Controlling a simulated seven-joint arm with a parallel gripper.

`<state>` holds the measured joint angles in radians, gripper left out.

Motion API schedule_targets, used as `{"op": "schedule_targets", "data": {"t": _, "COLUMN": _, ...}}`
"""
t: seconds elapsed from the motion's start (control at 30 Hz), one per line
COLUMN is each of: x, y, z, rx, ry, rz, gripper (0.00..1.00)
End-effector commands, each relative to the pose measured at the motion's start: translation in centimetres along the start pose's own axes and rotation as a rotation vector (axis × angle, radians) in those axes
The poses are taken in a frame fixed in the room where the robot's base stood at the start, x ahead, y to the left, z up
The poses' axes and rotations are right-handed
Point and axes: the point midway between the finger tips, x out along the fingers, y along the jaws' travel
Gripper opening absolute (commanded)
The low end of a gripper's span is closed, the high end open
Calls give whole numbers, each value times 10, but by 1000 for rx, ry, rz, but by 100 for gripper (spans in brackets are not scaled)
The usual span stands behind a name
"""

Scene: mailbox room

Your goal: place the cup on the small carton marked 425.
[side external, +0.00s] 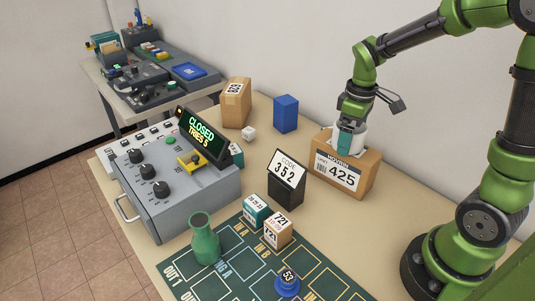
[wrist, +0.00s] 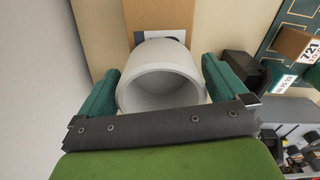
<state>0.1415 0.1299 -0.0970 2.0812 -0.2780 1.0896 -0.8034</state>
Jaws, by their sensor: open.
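The white cup (side external: 358,141) stands on top of the small brown carton marked 425 (side external: 371,178), at the right of the table in the side view. My gripper (side external: 345,147) is open, with its teal fingers around the cup. In the wrist view the cup (wrist: 162,82) sits between the two fingers of my gripper (wrist: 160,88), its round mouth facing the camera. Small gaps show beside the cup there. Part of the carton (wrist: 162,14) shows beyond the cup; the cup's base is hidden.
A black stand marked 352 (side external: 286,188) is left of the carton. A blue box (side external: 286,114) and a tall carton (side external: 236,103) stand farther back. A grey control box (side external: 175,190), a green vase (side external: 204,240) and a marked mat (side external: 247,281) with small blocks are left and in front.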

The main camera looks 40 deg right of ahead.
Motion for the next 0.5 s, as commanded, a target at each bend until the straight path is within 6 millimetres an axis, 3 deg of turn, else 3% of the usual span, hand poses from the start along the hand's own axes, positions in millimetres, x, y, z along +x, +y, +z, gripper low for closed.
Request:
{"op": "schedule_targets", "data": {"t": 0.17, "x": -19, "y": 0, "z": -1, "rx": 0, "ry": 5, "rz": 2, "gripper": 100}}
{"op": "schedule_targets", "data": {"t": 0.5, "x": -92, "y": 0, "z": -1, "rx": 0, "ry": 5, "rz": 4, "gripper": 100}}
